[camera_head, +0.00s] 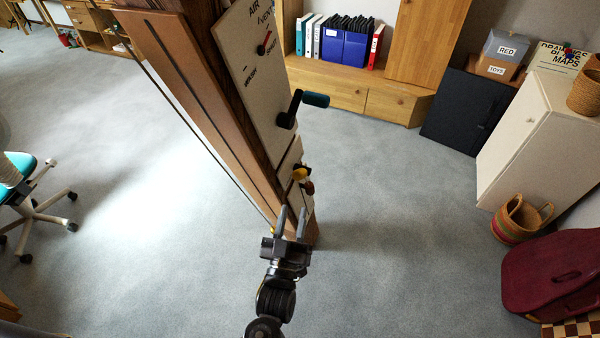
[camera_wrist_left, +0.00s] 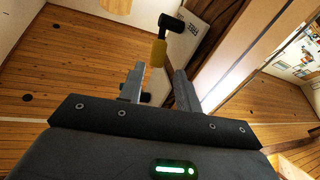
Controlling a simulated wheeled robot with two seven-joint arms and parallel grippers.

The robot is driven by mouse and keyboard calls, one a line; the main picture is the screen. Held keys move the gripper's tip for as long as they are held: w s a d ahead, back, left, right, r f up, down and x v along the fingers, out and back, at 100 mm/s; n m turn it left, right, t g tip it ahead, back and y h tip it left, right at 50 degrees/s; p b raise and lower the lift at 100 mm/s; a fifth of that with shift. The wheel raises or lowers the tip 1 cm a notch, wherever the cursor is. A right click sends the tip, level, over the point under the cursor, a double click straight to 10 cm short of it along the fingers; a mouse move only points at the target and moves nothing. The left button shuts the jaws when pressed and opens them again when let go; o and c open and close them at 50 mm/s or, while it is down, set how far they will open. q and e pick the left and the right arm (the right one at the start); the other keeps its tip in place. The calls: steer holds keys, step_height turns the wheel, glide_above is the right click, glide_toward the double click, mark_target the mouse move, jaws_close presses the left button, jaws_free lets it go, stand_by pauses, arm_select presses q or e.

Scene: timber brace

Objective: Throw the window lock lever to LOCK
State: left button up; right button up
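A tall timber post (camera_head: 205,95) leans across the middle of the head view, with white panels on its right face. A small lever with a yellow part (camera_head: 300,174) sits on the lowest panel; I take it as the lock lever. Its LOCK marking is not readable. My left gripper (camera_head: 293,211) is open just below that lever, fingers pointing toward it. In the left wrist view, a yellow grip with a black head (camera_wrist_left: 157,52) appears between and beyond the open fingers (camera_wrist_left: 159,70). I see no contact. My right gripper is not in view.
A thin dark rod (camera_head: 190,125) runs along the post's left side. The carpet (camera_head: 400,230) right of the post is clear.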

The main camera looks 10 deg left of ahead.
mark_target(300, 174)
arm_select(q)
steer(key=p+x, duration=0.1)
steer(key=x, duration=0.4)
steer(key=r+p+x, duration=0.1)
steer(key=p+x, duration=0.1)
steer(key=x, duration=0.3)
steer(key=shift+s+r, duration=0.1)
steer(key=shift+s, duration=0.1)
steer(key=shift+w+r, duration=0.1)
steer(key=shift+w, duration=0.35)
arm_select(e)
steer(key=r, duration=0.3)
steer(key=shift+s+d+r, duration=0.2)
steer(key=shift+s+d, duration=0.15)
arm_select(q)
jaws_close()
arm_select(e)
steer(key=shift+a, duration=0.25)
